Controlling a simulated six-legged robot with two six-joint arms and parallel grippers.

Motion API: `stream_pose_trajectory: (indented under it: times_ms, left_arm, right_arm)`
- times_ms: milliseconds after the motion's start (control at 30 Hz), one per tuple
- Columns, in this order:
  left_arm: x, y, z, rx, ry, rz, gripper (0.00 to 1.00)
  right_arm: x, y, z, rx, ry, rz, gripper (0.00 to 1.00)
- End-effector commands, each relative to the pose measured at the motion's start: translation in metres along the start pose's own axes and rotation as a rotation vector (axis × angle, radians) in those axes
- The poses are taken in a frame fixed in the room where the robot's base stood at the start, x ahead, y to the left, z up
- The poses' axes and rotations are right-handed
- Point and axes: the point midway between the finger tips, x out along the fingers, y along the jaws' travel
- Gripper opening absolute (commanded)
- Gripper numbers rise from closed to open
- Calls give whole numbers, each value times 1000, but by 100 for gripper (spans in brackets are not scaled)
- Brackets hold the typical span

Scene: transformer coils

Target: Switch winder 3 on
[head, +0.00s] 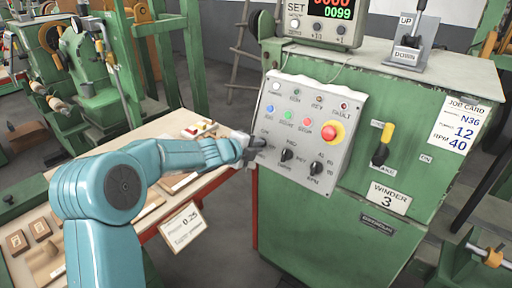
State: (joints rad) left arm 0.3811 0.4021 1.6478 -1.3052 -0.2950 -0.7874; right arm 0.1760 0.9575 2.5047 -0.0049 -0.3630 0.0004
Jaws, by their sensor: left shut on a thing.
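Winder 3 is a green cabinet (300,222) with a "WINDER 3" plate (388,199). A grey control panel (322,104) is on its left side. My left gripper (256,143) is at the panel's lower left edge, shut on the leftmost rotary knob, which its fingers mostly hide. I cannot tell which way that knob points. Two more black knobs, a middle one (287,155) and a right one (315,168), are to its right. Above are blue (270,109), green (287,113) and pink-red (307,121) buttons and small lamps. My right gripper is not in view.
A red emergency stop (333,131) on yellow is close right of the knobs. A yellow-topped lever (383,145) and an UP/DOWN lever (413,40) are farther right. A digital counter (325,20) stands on top. A bench (122,148) with small parts lies under my left arm.

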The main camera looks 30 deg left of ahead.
Motion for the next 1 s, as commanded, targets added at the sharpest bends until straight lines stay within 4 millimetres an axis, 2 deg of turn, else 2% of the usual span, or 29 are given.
stream_pose_trajectory:
  times_ms: [333,400,433,767,867,1000]
  left_arm:
    - [0,2,0,7,-1,4,0]
    - [0,2,0,7,-1,4,28]
    - [0,1,0,6,-1,3,37]
    - [-2,0,0,4,-1,1,37]
    - [-13,0,1,5,-2,0,37]
    - [-44,-2,1,5,-3,-1,37]
  right_arm:
    - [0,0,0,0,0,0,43]
    - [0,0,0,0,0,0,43]
    - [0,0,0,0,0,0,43]
    - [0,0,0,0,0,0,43]
    - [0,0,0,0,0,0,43]
    - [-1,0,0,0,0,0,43]
